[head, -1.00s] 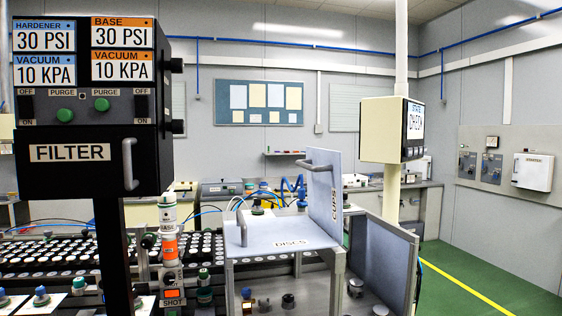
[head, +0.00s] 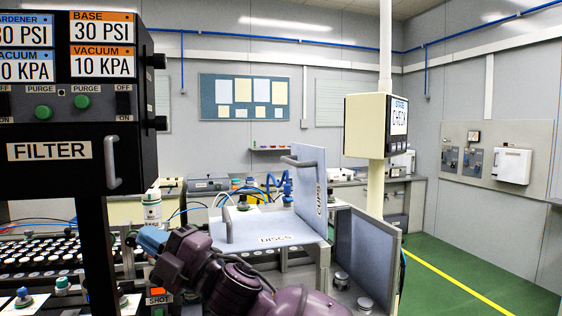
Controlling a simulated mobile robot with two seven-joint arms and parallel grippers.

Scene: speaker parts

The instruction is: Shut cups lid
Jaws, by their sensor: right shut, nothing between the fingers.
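The cups lid (head: 311,180) is a pale panel marked CUPS. It stands upright, open, at the right end of the bin, with a grey bar handle (head: 297,163) on its left face. The discs lid (head: 262,230), marked DISCS, lies flat and closed to its left with its own handle (head: 228,220). My right gripper (head: 150,239), blue-tipped on a purple arm, is shut and empty at the lower left, left of both lids and apart from them. The arm hides part of the bin's front. My left gripper is out of view.
A black filter box (head: 60,152) on a post stands close at the left. A grey side panel (head: 368,257) stands right of the cups lid, and a cream post (head: 376,190) with a display rises behind.

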